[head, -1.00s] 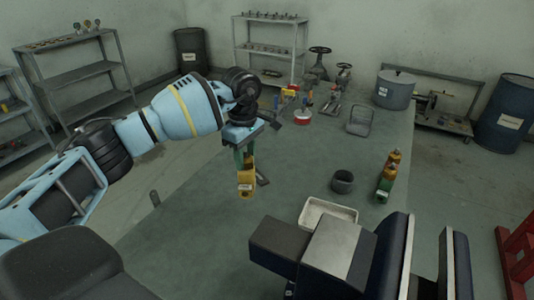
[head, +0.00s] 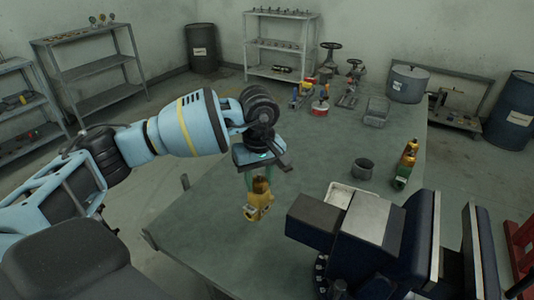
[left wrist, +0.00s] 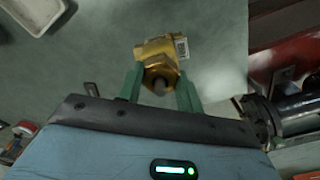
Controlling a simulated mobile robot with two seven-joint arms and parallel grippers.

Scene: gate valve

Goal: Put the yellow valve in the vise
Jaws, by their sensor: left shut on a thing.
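The yellow valve (head: 258,202) is a brass-yellow body with a hex end, held above the green-grey bench. My left gripper (head: 261,178) is shut on it from above. In the left wrist view the valve (left wrist: 165,52) sits at the tips of the green fingers of my left gripper (left wrist: 160,84). A label shows on its side. The vise (head: 405,235), dark blue with grey blocks, stands at the lower right, to the right of the valve and apart from it. My right gripper is not in view.
A white tray (head: 350,196) lies just behind the vise. The bench (head: 205,215) left of the valve is clear.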

